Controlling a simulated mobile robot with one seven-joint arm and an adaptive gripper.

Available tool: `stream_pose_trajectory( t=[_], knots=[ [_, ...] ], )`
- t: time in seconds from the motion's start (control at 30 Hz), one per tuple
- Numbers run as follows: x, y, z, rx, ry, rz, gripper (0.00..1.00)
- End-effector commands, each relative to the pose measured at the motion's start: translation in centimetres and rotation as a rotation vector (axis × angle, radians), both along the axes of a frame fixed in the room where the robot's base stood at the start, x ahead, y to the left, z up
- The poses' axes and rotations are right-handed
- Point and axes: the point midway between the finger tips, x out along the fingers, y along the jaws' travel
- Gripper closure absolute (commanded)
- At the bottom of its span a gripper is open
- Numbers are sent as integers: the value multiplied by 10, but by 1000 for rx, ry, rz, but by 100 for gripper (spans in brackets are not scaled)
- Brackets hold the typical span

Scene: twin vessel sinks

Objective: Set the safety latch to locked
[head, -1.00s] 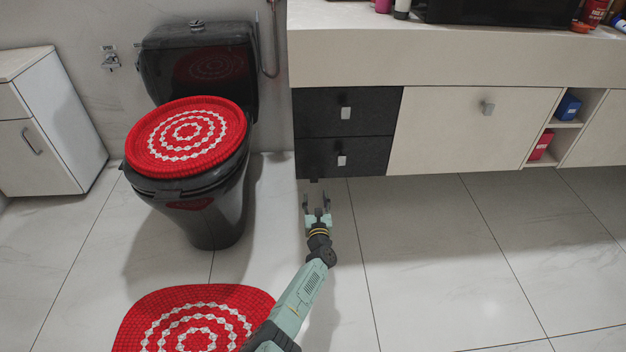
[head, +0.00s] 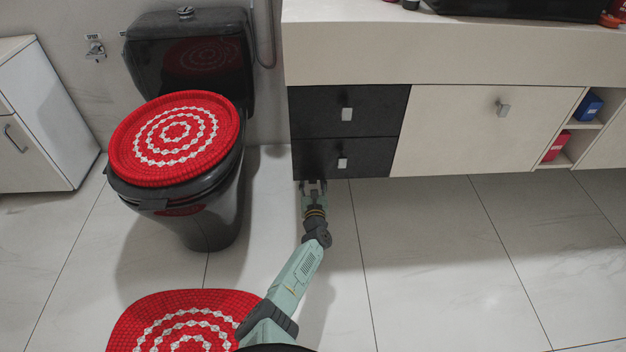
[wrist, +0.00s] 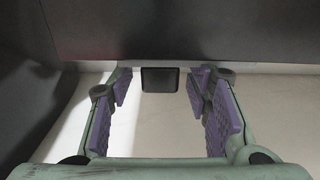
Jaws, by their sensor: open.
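A small dark square tab (wrist: 160,79), which looks like the safety latch, hangs below the bottom edge of the dark cabinet in the wrist view. My gripper (head: 313,187) is open just under the left end of the lower black drawer (head: 345,158). In the wrist view my gripper (wrist: 158,98) has its purple-padded fingers on either side of the tab, with a gap on both sides. I cannot tell from these frames whether the latch is locked. In the head view the tab is hard to make out behind the fingers.
The upper black drawer (head: 348,112) and a cream cabinet door (head: 465,130) hang above open floor. A black toilet (head: 210,215) with a red cover (head: 178,138) stands to the left. A red mat (head: 150,320) lies beside my arm. The floor to the right is clear.

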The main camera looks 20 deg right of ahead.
Motion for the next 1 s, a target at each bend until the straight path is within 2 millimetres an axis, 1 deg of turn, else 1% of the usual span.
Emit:
stream_pose_trajectory(
  t=[0.07, 0.73, 1.0],
  knots=[
    [0, 0, 0, 0, 0, 0, 55],
    [0, 0, 0, 0, 0, 0, 100],
    [0, 0, 0, 0, 0, 0, 100]
  ],
)
